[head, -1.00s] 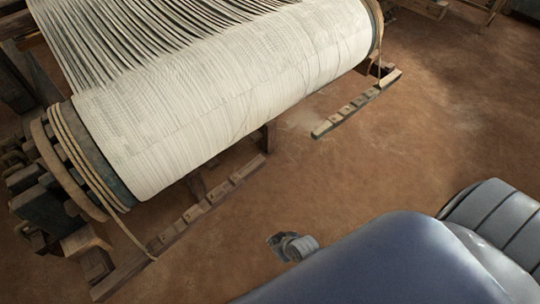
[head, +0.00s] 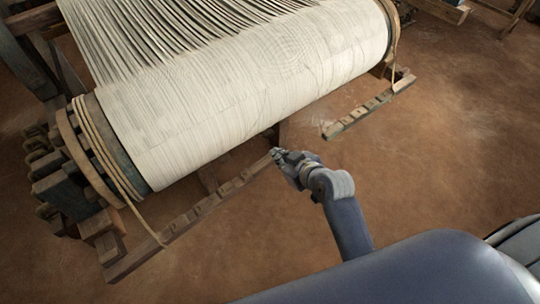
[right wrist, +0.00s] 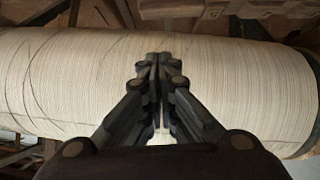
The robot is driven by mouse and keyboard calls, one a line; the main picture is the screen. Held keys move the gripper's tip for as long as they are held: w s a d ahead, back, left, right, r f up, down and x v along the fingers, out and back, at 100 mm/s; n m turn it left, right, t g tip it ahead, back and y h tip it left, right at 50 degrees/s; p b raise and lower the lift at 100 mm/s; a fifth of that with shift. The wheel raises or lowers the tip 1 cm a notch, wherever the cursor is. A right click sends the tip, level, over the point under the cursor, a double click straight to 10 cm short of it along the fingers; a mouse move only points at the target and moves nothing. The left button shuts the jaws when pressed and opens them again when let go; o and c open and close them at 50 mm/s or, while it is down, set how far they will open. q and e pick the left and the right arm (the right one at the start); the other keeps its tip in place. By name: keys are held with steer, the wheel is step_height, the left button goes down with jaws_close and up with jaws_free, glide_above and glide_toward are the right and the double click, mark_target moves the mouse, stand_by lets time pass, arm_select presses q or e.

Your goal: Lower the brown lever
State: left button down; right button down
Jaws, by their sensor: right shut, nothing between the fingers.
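A long brown notched wooden lever (head: 205,205) slopes up to the right below the cloth roller in the head view. A cord from the roller's left end reaches down to it. My right gripper (head: 278,154) is at the lever's upper right end, with its fingertips pointing left toward the loom. I cannot tell whether they touch the lever. In the right wrist view the fingers of this gripper (right wrist: 159,60) are closed together with nothing between them, in front of the roller. The lever cannot be made out there. My left gripper is not in view.
The big roller wound with cream threads (head: 250,85) lies above the lever. A second, lighter notched bar (head: 370,108) hangs by a cord at the roller's right end. Dark wooden parts (head: 65,190) crowd the left end. The brown floor (head: 440,170) to the right is clear.

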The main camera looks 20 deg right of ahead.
steer(key=shift+w+a+f, duration=0.2)
steer(key=shift+w+f, duration=0.95)
steer(key=shift+f, duration=0.15)
steer(key=shift+w+a+f, duration=0.2)
steer(key=shift+w+f, duration=0.9)
steer(key=shift+f, duration=0.2)
steer(key=shift+w+a+f, duration=0.2)
steer(key=shift+w+f, duration=0.95)
steer(key=shift+f, duration=0.15)
steer(key=shift+f, duration=0.1)
